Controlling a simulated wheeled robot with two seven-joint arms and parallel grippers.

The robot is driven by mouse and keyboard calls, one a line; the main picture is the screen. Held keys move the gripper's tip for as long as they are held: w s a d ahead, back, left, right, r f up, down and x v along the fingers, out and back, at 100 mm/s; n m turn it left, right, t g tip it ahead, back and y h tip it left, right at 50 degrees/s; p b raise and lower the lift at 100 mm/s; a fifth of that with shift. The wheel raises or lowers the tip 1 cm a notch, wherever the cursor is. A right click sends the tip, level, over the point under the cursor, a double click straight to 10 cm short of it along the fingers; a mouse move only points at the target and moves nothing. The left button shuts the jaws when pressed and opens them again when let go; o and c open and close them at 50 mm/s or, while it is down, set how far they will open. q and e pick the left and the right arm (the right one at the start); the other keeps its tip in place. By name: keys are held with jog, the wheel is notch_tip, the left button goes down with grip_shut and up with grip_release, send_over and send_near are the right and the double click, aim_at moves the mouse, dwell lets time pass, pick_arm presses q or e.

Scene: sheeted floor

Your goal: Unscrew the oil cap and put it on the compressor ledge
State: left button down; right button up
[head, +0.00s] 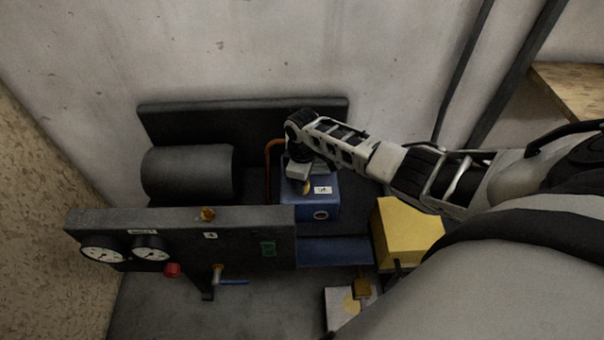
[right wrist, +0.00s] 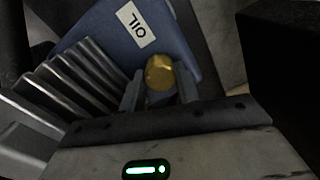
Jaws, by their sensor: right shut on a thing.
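The brass oil cap (right wrist: 160,72) sits between the two fingers of my right gripper (right wrist: 159,90), next to the white OIL label (right wrist: 136,24) on the blue compressor block (right wrist: 100,38). I cannot tell whether the cap is still seated. A flat blue ledge (head: 335,251) lies in front of the block, empty. My left gripper is not in view.
A grey panel (head: 180,240) with gauges, a red knob (head: 172,270) and a blue-handled valve (head: 232,282) stands at front left. A dark cylinder (head: 188,174) is behind it. A yellow box (head: 407,232) stands right of the ledge. A copper pipe (head: 268,160) rises beside the block.

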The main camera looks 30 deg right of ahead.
jog(key=n, duration=0.6)
jog(key=shift+d+f+b, duration=0.1)
jog(key=shift+b, duration=0.3)
jog(key=n, duration=0.3)
jog(key=shift+n+b, duration=0.35)
jog(key=shift+n, duration=0.05)
grip_shut()
jog(key=n+b, duration=0.1)
jog(key=n, duration=0.3)
jog(key=shift+w, duration=0.1)
jog(key=n+b, duration=0.1)
jog(key=n, duration=0.3)
jog(key=shift+n, duration=0.3)
